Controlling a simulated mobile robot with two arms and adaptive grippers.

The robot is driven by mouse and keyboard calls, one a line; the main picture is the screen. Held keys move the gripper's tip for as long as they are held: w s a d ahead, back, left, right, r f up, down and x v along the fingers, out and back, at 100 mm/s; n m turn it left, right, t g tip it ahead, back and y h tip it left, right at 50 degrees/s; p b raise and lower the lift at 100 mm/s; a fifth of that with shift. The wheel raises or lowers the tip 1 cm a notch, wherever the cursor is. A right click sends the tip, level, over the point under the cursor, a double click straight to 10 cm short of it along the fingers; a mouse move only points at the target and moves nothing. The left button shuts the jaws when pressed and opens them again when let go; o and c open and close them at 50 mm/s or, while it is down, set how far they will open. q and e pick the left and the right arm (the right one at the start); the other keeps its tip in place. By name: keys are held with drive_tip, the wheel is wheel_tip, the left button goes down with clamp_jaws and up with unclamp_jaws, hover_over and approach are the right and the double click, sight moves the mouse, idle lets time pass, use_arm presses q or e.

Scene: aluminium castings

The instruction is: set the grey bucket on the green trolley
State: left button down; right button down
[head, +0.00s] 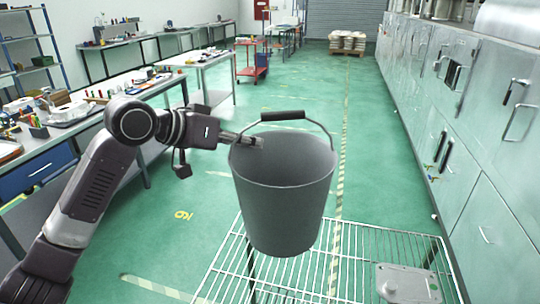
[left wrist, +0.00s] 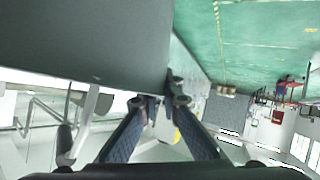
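The grey bucket (head: 283,205) hangs upright in the middle of the head view, its black-gripped handle raised. My left gripper (head: 255,141) comes in from the left and is shut on the bucket's rim. In the left wrist view the bucket (left wrist: 80,45) fills the upper left, and the fingers of my left gripper (left wrist: 160,104) meet its edge. Below the bucket is a wire-topped rack (head: 345,240), perhaps the trolley; its bars are pale, and I see no clearly green trolley. The bucket overlaps the rack; whether they touch I cannot tell. My right gripper is out of view.
A grey metal casting (head: 408,283) lies on the rack's right side. Metal cabinets (head: 475,130) line the right. Workbenches with small parts (head: 60,150) stand on the left. A red trolley (head: 252,70) and a loaded pallet (head: 347,48) are further back. Green floor lies open between.

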use_arm(q)
wheel_tip(320, 180, down, 18)
drive_tip(key=p, duration=0.3)
drive_tip(key=shift+r, duration=0.15)
drive_tip(key=shift+d, duration=0.1)
drive_tip(key=c, duration=2.4)
unclamp_jaws()
drive_tip(key=shift+f, duration=0.4)
drive_tip(key=shift+o, duration=1.2)
drive_tip(key=shift+s, duration=0.1)
